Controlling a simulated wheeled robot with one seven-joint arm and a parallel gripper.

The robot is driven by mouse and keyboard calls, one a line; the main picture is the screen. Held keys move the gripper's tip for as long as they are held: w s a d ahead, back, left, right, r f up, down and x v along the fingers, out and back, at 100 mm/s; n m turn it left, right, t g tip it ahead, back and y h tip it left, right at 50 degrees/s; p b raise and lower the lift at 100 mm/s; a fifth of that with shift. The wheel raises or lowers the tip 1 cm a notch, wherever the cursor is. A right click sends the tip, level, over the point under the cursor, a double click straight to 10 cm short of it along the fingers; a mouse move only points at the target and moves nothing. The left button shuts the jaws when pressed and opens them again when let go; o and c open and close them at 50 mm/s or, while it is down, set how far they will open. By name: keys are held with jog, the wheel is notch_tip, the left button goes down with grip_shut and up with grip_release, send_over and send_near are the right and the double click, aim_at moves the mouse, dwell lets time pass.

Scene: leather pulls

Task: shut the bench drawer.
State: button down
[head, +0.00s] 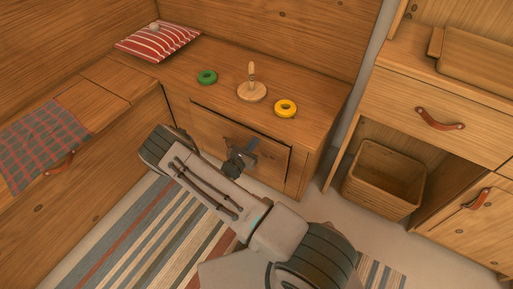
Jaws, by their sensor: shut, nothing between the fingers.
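The bench drawer (209,126) is in the front of the wooden bench, in the middle of the head view. Its front shows dark gaps along the top and right edges, and I cannot tell how far it stands out. My gripper (237,166) is shut and empty, in front of the drawer's face. It looks close to the face, but I cannot tell whether it touches. My arm hides the lower left of the drawer, and no pull shows on it.
On the bench top (300,85) are a green ring (207,77), a wooden peg stand (252,91) and a yellow ring (285,108). A striped cushion (157,41) and checked cloth (44,143) lie left. A cabinet (440,90) with leather pulls and a basket (384,180) stand right.

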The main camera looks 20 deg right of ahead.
jog(key=shift+w+d+r, duration=0.15)
jog(key=shift+w+d, duration=0.05)
jog(key=shift+d, duration=0.15)
jog(key=p+v, duration=0.2)
jog(key=v, duration=1.2)
jog(key=shift+s+a+p, duration=0.15)
jog(key=shift+a+p, duration=0.25)
